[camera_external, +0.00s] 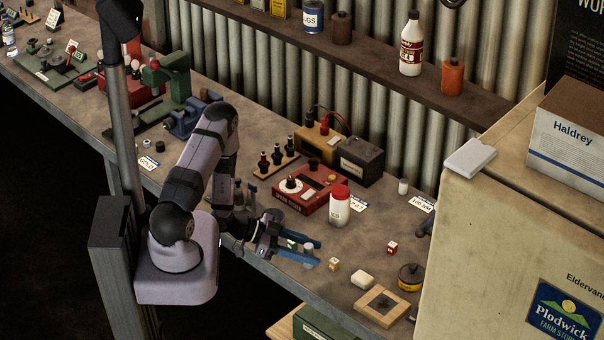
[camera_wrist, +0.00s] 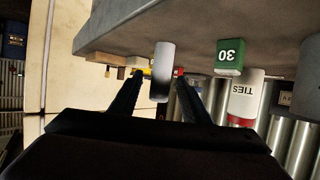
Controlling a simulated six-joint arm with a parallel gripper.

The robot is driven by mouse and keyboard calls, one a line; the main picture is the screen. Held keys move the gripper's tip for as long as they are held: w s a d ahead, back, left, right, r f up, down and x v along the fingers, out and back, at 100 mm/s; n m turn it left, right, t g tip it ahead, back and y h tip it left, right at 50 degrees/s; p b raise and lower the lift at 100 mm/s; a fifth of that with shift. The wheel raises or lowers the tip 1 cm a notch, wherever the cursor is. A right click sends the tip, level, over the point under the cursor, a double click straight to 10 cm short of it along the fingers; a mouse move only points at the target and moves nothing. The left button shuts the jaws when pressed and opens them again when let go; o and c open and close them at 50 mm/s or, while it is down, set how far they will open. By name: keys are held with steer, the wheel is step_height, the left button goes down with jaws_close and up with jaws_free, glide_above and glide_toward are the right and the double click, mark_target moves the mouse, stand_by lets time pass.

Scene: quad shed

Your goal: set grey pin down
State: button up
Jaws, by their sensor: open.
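In the external view the pin (camera_external: 308,248) is partly hidden by the blue fingers. My gripper (camera_external: 318,254) is low over the front of the bench. Its fingers are open, one on each side of the pin; in the wrist view my gripper (camera_wrist: 160,79) shows gaps beside the pin.
A green block marked 30 (camera_wrist: 229,58) and a white jar with a red lid (camera_external: 339,207) stand close by. The bench's front edge is near.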

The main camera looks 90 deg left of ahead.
jaws_close()
steer(key=shift+r, duration=0.15)
steer(key=shift+r+b, duration=0.85)
steer(key=shift+r, duration=4.05)
